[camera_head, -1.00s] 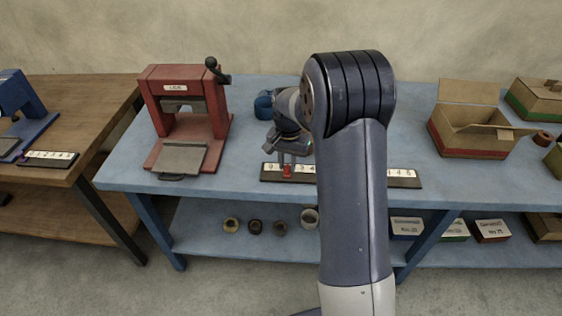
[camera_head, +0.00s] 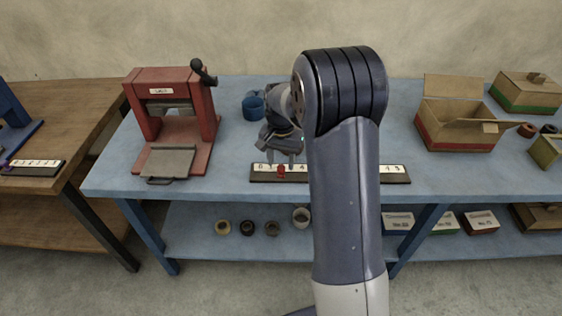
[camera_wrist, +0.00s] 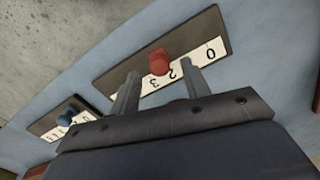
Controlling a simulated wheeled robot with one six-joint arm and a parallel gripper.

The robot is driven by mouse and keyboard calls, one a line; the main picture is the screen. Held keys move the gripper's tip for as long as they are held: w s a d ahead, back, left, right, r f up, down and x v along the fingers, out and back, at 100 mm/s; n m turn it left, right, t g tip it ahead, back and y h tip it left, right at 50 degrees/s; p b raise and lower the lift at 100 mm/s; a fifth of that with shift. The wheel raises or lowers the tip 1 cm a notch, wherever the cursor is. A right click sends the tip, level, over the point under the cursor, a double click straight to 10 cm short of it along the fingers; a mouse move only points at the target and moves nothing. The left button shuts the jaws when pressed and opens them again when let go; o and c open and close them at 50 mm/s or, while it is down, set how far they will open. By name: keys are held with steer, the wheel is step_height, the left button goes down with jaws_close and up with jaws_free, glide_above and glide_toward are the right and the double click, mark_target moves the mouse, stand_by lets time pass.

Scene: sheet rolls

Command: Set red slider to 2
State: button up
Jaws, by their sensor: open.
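The red slider (camera_head: 281,170) stands on a dark strip with a white number scale (camera_head: 262,179) at the front edge of the blue table. In the wrist view the red slider (camera_wrist: 158,62) appears beside the 2 and 3 marks; I cannot tell exactly which mark it is set at. My gripper (camera_head: 282,158) is above and slightly behind the slider, fingers pointing down. In the wrist view its two fingers (camera_wrist: 161,70) are spread, with the slider showing beyond the gap, apart from them. My arm hides the middle of the scale.
A red press (camera_head: 172,110) stands left on the blue table (camera_head: 232,160). A blue object (camera_head: 253,105) is behind my gripper. An open cardboard box (camera_head: 455,128) stands to the right. Another strip with a blue slider (camera_wrist: 68,115) shows in the wrist view.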

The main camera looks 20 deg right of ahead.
mark_target(281, 167)
step_height(281, 167, up, 10)
stand_by(0.3)
steer(key=shift+f, duration=0.15)
step_height(281, 167, down, 10)
steer(key=shift+f, duration=0.15)
steer(key=shift+a+f, duration=0.15)
steer(key=shift+f, duration=0.1)
steer(key=shift+w+a, duration=0.2)
steer(key=shift+a, duration=0.25)
steer(key=shift+r, duration=0.1)
